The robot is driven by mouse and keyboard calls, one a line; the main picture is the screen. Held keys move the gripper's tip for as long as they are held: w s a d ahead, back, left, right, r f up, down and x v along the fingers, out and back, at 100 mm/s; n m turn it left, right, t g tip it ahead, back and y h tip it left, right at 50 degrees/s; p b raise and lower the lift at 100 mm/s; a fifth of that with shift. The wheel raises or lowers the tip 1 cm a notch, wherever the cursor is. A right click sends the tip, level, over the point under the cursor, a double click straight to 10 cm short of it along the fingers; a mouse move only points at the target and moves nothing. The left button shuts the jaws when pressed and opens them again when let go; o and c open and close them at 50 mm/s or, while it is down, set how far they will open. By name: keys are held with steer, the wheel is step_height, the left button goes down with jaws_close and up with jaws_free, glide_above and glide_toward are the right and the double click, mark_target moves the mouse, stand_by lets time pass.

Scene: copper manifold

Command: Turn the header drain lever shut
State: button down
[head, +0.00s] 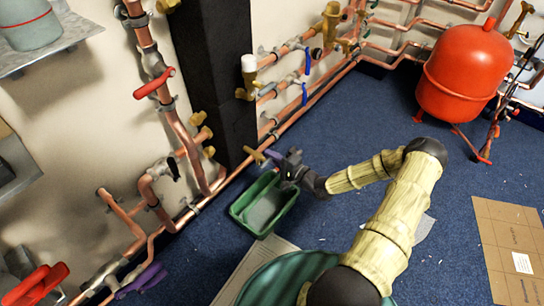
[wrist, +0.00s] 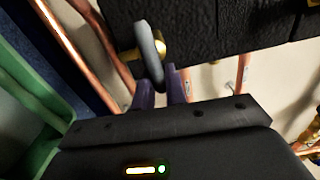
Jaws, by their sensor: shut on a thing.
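The drain valve, a small brass fitting (head: 254,155), sticks out from the low copper pipe by the black column in the head view. Its grey lever (wrist: 149,52) stands in front of the brass body at the top middle of the wrist view. My gripper (head: 273,157) reaches it from the right. In the wrist view its two dark purple fingers (wrist: 162,85) are shut on the grey lever's near end. In the head view the lever is mostly hidden by the fingers, and I cannot tell its angle to the pipe.
A green tray (head: 241,216) sits on the blue carpet below the valve. A black column (head: 222,70) rises close behind it. Copper pipes (head: 180,130) with red-handled (head: 154,84) and blue-handled (head: 304,93) valves line the wall. A red tank (head: 462,75) stands right.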

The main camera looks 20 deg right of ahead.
steer(key=shift+f, duration=0.15)
steer(key=c, duration=1.5)
jaws_free()
steer(key=shift+o, duration=0.2)
steer(key=p+v, duration=0.5)
steer(key=v, duration=1.2)
steer(key=shift+d, duration=0.15)
